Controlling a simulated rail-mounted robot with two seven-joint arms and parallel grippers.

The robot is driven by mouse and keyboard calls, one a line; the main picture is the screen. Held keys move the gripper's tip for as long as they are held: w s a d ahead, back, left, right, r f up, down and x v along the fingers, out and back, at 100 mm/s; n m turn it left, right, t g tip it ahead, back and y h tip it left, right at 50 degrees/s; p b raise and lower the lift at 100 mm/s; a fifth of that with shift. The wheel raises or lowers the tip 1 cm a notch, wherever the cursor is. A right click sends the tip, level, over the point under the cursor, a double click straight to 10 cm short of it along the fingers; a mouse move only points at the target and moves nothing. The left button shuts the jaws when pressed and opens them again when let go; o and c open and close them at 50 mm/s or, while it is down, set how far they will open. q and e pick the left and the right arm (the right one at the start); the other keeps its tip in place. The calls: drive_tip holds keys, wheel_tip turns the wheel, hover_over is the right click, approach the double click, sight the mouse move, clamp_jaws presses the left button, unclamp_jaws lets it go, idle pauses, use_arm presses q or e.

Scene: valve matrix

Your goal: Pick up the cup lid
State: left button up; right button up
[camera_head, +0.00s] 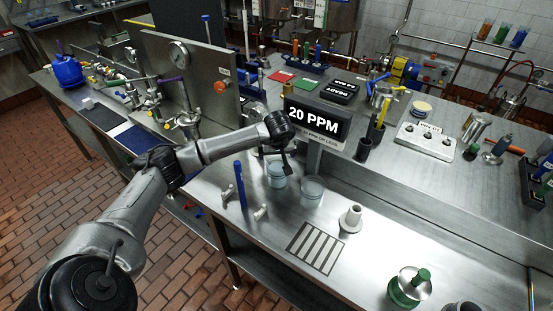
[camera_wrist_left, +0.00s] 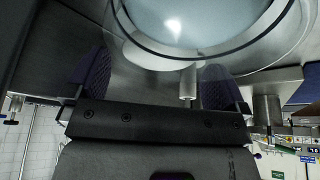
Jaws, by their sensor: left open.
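Two clear cups with pale blue contents stand on the steel bench in the head view, one farther back (camera_head: 276,174) and one nearer (camera_head: 312,191). My left gripper (camera_head: 287,164) is open, its fingers pointing down beside the farther cup. In the left wrist view, a large clear round rim with a pale blue inside (camera_wrist_left: 190,25) fills the top, close to the open fingers (camera_wrist_left: 150,80). A short grey cylinder (camera_wrist_left: 188,82) shows between the fingers. I cannot make out a separate cup lid for sure. My right gripper is not in view.
A blue-handled valve (camera_head: 239,186) stands left of the cups. A "20 PPM" display (camera_head: 316,121) rises behind them. Bare bench lies around the drain.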

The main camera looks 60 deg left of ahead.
use_arm(q)
drive_tip(key=shift+w+a+f, duration=0.1)
drive_tip(key=shift+a+f, duration=0.1)
drive_tip(key=shift+f, duration=0.3)
drive_tip(key=c, duration=0.8)
